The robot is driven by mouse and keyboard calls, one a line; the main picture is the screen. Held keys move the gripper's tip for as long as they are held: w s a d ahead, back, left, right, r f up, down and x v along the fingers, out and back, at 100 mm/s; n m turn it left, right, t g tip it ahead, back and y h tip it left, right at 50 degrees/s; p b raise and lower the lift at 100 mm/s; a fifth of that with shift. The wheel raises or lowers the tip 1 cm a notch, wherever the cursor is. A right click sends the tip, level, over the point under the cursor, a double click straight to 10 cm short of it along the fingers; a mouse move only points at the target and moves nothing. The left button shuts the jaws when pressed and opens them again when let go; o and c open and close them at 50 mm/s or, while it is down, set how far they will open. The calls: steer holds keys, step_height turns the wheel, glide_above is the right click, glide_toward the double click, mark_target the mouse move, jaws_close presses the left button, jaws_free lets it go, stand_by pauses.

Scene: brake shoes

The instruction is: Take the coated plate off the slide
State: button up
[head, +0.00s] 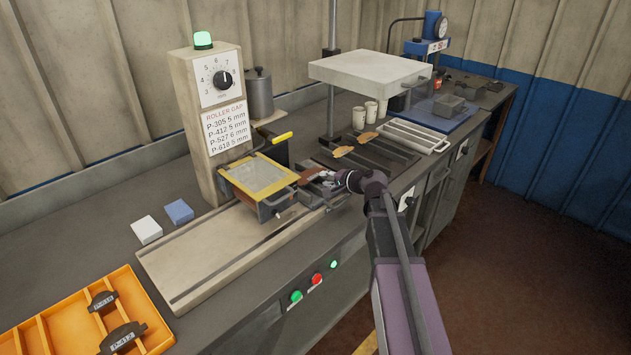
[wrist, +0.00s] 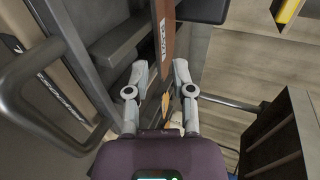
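My gripper (head: 333,183) is low at the far end of the pale slide (head: 190,265), just right of the yellow-framed roller unit (head: 258,178). In the wrist view my gripper (wrist: 160,70) has its two fingers apart. A brown coated plate (wrist: 164,38) with a small label stands out ahead of and between them, with a narrow gap visible on the left. In the head view the brown plate (head: 312,170) is small and partly hidden by my gripper and the unit's handle. Whether the fingers touch it is not clear.
Two brown-coated plates (head: 343,151) lie on a dark rack under a white hood (head: 370,70). A pale slotted tray (head: 412,136) stands to its right. An orange tray (head: 60,325) with dark labelled plates is front left. Two blocks (head: 147,230) lie beside the slide.

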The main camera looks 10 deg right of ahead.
mark_target(315, 178)
steer(key=shift+b+x, duration=0.9)
steer(key=shift+x, duration=1.9)
jaws_close()
steer(key=shift+r+p, duration=1.3)
steer(key=shift+s, duration=0.1)
